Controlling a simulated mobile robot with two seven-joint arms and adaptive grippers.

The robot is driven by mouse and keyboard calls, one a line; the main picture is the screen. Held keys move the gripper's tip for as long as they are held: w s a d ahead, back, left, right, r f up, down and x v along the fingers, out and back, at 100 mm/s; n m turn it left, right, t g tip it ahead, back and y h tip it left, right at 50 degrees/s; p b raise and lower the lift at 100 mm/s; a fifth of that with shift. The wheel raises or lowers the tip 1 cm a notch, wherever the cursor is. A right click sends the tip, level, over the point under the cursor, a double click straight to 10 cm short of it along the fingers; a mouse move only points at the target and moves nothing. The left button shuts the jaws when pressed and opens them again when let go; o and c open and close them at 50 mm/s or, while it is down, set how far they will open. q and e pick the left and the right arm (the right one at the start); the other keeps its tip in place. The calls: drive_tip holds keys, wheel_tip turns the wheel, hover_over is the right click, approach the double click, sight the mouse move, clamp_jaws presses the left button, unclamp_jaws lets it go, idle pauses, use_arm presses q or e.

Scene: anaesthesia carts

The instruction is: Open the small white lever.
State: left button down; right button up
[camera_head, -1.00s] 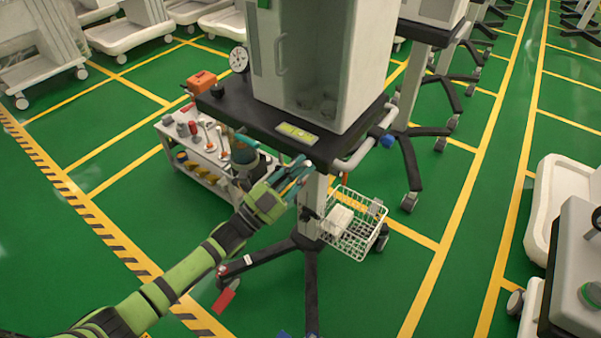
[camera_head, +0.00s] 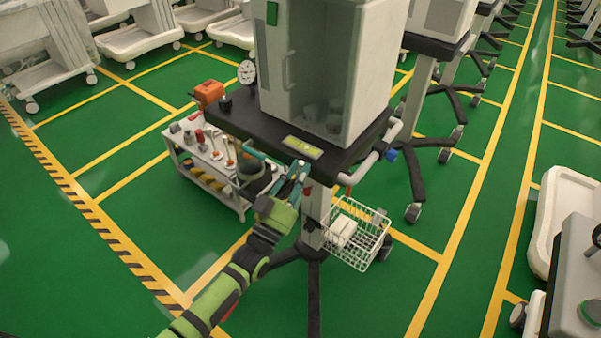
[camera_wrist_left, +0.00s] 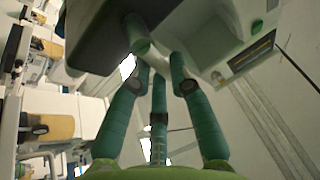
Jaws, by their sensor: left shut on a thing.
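A cart with a black top (camera_head: 235,115) carries a large white cabinet (camera_head: 362,75). Its pale column (camera_head: 315,212) stands below the top. My left gripper (camera_head: 302,170), with teal fingers, is at the front edge of the top, beside the upper column. In the left wrist view the fingers (camera_wrist_left: 158,68) come together close under the cart's dark underside (camera_wrist_left: 95,45). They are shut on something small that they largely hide. I cannot make out the small white lever clearly in either view. My right gripper is not in view.
A white wire basket (camera_head: 357,237) hangs right of the column. A tool trolley (camera_head: 207,170) stands behind my left arm. Green floor is open at left.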

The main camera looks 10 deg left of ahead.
use_arm(q)
drive_tip(key=shift+a+r+n, duration=0.1)
drive_tip(key=shift+n, duration=0.4)
drive_tip(key=c, duration=1.1)
unclamp_jaws()
drive_tip(key=v, duration=1.2)
drive_tip(key=shift+w+f, duration=0.1)
drive_tip(key=shift+f, duration=0.1)
